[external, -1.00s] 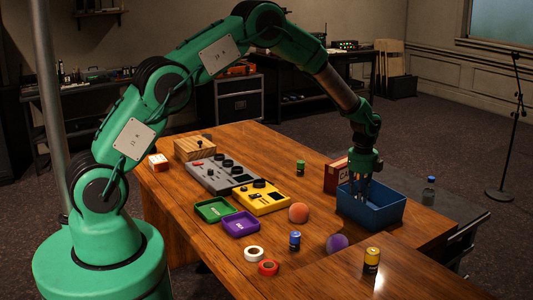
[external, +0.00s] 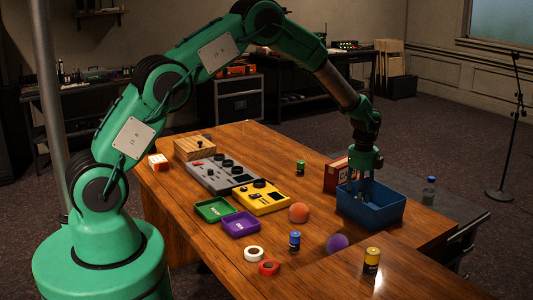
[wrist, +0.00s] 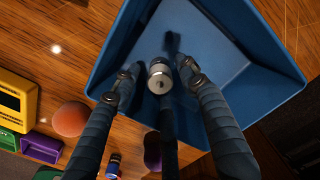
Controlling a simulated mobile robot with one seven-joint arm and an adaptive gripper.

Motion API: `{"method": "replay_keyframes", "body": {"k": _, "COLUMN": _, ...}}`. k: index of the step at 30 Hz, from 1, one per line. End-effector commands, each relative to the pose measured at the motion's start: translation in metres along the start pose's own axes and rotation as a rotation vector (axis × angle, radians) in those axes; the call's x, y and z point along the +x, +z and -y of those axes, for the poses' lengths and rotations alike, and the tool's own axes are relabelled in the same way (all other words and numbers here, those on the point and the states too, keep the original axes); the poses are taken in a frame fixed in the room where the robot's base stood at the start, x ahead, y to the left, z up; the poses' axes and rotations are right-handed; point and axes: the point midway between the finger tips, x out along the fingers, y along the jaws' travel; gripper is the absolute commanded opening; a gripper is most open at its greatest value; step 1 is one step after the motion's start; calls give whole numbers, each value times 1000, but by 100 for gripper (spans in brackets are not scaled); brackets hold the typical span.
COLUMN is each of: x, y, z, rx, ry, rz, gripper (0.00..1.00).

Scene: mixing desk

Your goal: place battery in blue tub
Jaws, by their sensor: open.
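The blue tub (external: 372,214) stands at the right end of the wooden table. My gripper (external: 366,192) points down into it, its lower fingers partly hidden by the tub wall. In the wrist view my gripper (wrist: 157,70) is open, with its fingers spread inside the tub (wrist: 118,50). A battery (wrist: 160,76) with a silvery end shows between the fingertips, over the tub floor. I cannot tell whether it touches the floor or a finger. The external view hides this battery.
A red box (external: 335,175) stands close behind the tub. An orange ball (external: 299,213), a purple ball (external: 337,243), a blue battery (external: 295,240), a yellow battery (external: 371,260) and a green battery (external: 300,167) are on the table. Mixers and trays lie left.

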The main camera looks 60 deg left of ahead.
Motion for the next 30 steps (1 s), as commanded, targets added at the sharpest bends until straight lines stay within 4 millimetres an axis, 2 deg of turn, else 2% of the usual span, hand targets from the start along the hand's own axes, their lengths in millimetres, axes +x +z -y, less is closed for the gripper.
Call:
{"method": "replay_keyframes", "body": {"k": 18, "x": -93, "y": 0, "z": 0, "rx": 0, "ry": -1, "rz": 0, "gripper": 44}}
{"method": "replay_keyframes", "body": {"k": 24, "x": -108, "y": 0, "z": 0, "rx": 0, "ry": 0, "rz": 0, "gripper": 44}}
{"method": "replay_keyframes", "body": {"k": 30, "x": -111, "y": 0, "z": 0, "rx": 0, "ry": 0, "rz": 0, "gripper": 44}}
